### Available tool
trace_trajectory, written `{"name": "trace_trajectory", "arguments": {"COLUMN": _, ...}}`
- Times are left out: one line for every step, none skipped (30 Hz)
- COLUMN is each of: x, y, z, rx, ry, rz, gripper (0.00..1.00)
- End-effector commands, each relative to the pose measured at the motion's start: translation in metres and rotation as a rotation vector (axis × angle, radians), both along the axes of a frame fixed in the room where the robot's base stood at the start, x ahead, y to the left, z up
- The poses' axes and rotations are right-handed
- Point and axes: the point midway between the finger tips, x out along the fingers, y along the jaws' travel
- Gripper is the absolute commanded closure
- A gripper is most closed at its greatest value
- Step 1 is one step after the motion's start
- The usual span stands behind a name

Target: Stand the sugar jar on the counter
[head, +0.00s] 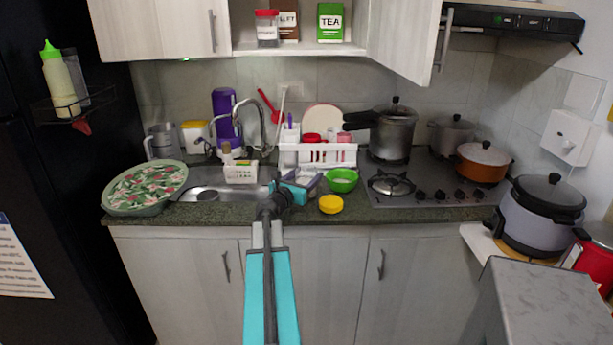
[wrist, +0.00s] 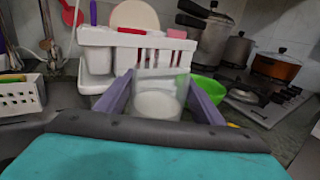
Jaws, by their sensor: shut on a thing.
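The sugar jar (wrist: 158,103) is a clear container with white contents low inside it. It stands between the two purple fingers of my gripper (wrist: 158,78) in the wrist view, and they are shut on it. In the head view my gripper (head: 305,183) is over the front of the counter (head: 400,213), between the sink and the green bowl. The jar looks roughly upright. It is small and partly hidden behind the gripper in the head view, and I cannot tell whether its base touches the counter.
A white dish rack (head: 318,155) stands just behind the jar. The green bowl (head: 342,181) and a yellow round item (head: 331,204) are close on the right. The sink (head: 205,190) with a white basket (head: 241,172) is left. The stove (head: 430,183) is further right.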

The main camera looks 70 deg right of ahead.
Motion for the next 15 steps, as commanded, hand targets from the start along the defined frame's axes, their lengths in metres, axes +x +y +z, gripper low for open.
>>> {"name": "trace_trajectory", "arguments": {"x": 0.0000, "y": 0.0000, "z": -0.0007, "rx": -0.002, "ry": 0.001, "rz": 0.000, "gripper": 0.82}}
{"name": "trace_trajectory", "arguments": {"x": 0.0000, "y": 0.0000, "z": -0.0013, "rx": -0.002, "ry": 0.001, "rz": 0.000, "gripper": 0.82}}
{"name": "trace_trajectory", "arguments": {"x": 0.0001, "y": 0.0000, "z": -0.0021, "rx": 0.000, "ry": 0.000, "rz": 0.000, "gripper": 0.35}}
{"name": "trace_trajectory", "arguments": {"x": 0.0001, "y": 0.0000, "z": -0.0018, "rx": 0.000, "ry": 0.000, "rz": 0.000, "gripper": 0.30}}
{"name": "trace_trajectory", "arguments": {"x": 0.0001, "y": 0.0000, "z": -0.0017, "rx": 0.000, "ry": 0.000, "rz": 0.000, "gripper": 0.25}}
{"name": "trace_trajectory", "arguments": {"x": 0.0001, "y": 0.0000, "z": -0.0017, "rx": 0.000, "ry": 0.000, "rz": 0.000, "gripper": 0.19}}
{"name": "trace_trajectory", "arguments": {"x": 0.0001, "y": 0.0000, "z": -0.0017, "rx": 0.000, "ry": 0.000, "rz": 0.000, "gripper": 0.19}}
{"name": "trace_trajectory", "arguments": {"x": 0.0001, "y": 0.0000, "z": -0.0017, "rx": 0.000, "ry": 0.000, "rz": 0.000, "gripper": 0.19}}
{"name": "trace_trajectory", "arguments": {"x": 0.0001, "y": 0.0001, "z": -0.0017, "rx": 0.000, "ry": 0.000, "rz": 0.000, "gripper": 0.19}}
{"name": "trace_trajectory", "arguments": {"x": 0.0001, "y": 0.0001, "z": -0.0017, "rx": 0.000, "ry": 0.000, "rz": 0.000, "gripper": 0.19}}
{"name": "trace_trajectory", "arguments": {"x": 0.0001, "y": 0.0001, "z": -0.0017, "rx": 0.000, "ry": 0.000, "rz": 0.000, "gripper": 0.19}}
{"name": "trace_trajectory", "arguments": {"x": 0.0001, "y": 0.0001, "z": -0.0017, "rx": 0.000, "ry": 0.000, "rz": 0.000, "gripper": 0.19}}
{"name": "trace_trajectory", "arguments": {"x": 0.0001, "y": 0.0001, "z": -0.0016, "rx": 0.000, "ry": 0.000, "rz": 0.000, "gripper": 0.19}}
{"name": "trace_trajectory", "arguments": {"x": 0.0001, "y": 0.0001, "z": -0.0016, "rx": 0.000, "ry": 0.000, "rz": 0.000, "gripper": 0.19}}
{"name": "trace_trajectory", "arguments": {"x": 0.0002, "y": 0.0001, "z": -0.0014, "rx": 0.000, "ry": 0.000, "rz": 0.000, "gripper": 0.19}}
